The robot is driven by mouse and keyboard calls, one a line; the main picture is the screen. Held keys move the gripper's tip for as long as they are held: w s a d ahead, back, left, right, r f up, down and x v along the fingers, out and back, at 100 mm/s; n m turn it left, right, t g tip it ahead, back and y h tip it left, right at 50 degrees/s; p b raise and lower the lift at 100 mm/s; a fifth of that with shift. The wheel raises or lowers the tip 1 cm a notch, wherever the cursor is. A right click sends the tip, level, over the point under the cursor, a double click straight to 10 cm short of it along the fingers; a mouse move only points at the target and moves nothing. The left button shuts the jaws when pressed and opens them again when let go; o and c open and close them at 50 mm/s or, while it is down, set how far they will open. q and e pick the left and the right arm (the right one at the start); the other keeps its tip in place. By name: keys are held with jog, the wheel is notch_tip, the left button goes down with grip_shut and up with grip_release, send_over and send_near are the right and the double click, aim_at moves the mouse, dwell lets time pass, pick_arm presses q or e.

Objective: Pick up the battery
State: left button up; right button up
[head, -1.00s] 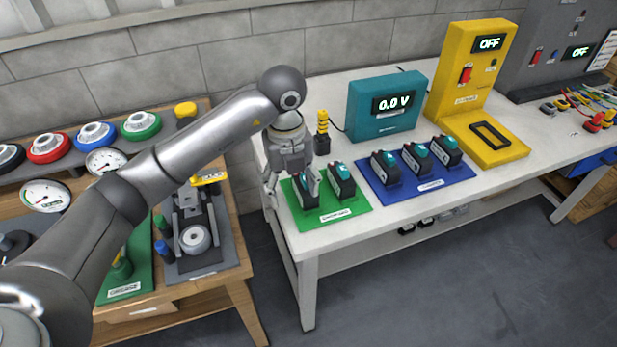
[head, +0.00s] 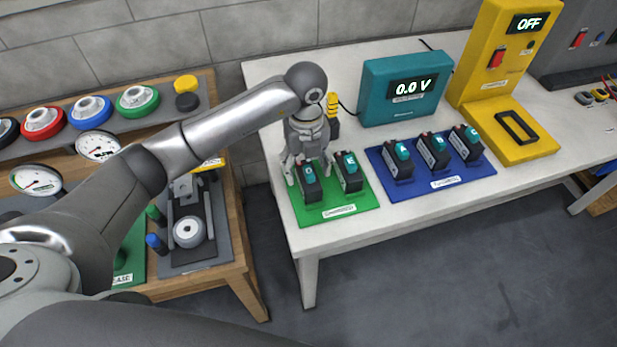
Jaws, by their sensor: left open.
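Two dark batteries with teal tops stand on a green mat (head: 330,217): a left battery (head: 311,190) and a right battery (head: 349,172). Several similar batteries, such as this one (head: 398,162), stand on a blue mat (head: 482,174). My left gripper (head: 307,175) is open and points down over the left battery on the green mat. Its fingers are around that battery's upper part, one at each side; I cannot tell whether they touch it. My right gripper is not in view.
A teal meter (head: 404,88) reading 0.0 V and a yellow device (head: 514,130) showing OFF stand behind the mats. A black and yellow object (head: 333,116) stands behind my gripper. A wooden bench (head: 236,250) with gauges is at left.

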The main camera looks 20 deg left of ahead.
aim_at(308, 168)
pick_arm(q)
jog(key=f, duration=0.4)
jog(key=shift+d+p, duration=0.2)
jog(key=shift+p, duration=0.2)
jog(key=shift+w, duration=0.1)
jog(key=shift+c, duration=0.6)
jog(key=c, duration=0.5)
grip_shut()
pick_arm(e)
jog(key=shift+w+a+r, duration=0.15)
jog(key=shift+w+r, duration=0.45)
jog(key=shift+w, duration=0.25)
